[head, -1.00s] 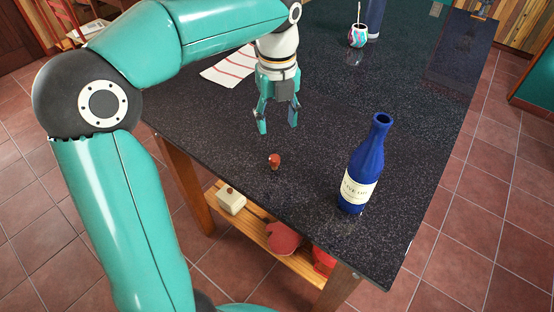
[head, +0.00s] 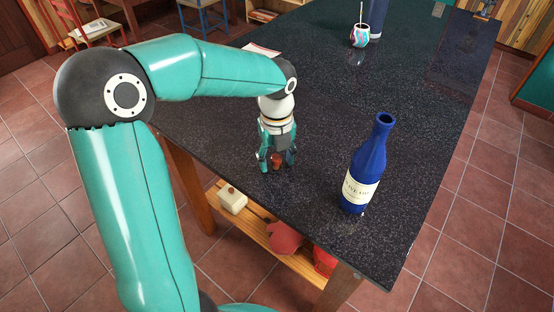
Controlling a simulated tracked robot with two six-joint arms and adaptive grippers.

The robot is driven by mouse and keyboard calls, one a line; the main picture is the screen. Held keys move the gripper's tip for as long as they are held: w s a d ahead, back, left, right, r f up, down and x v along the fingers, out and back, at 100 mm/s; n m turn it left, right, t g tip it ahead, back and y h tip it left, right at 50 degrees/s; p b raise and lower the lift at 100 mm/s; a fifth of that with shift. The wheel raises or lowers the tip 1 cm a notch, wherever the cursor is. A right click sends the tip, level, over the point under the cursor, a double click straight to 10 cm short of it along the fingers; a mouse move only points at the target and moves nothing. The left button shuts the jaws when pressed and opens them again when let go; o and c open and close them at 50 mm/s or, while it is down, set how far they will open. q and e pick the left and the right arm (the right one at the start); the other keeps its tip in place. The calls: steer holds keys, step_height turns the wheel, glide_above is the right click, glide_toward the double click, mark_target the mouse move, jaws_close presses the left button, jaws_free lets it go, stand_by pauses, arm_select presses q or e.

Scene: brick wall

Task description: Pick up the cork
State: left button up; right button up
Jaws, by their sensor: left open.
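The cork (head: 276,160) is a small reddish-brown piece on the dark speckled table near its left front edge. My left gripper (head: 277,168) points down over it, with its teal fingers apart on either side of the cork. Whether the fingers touch the cork cannot be told. The fingers and palm hide part of it. My right gripper does not show.
A blue bottle (head: 366,168) with a cream label stands upright to the right of the gripper. A patterned cup (head: 360,36) with a straw stands at the back beside a dark blue cylinder (head: 377,18). The middle of the table (head: 335,95) is clear.

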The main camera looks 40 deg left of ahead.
arm_select(q)
steer(key=c, duration=0.9)
steer(key=shift+o, duration=0.2)
steer(key=shift+r, duration=0.2)
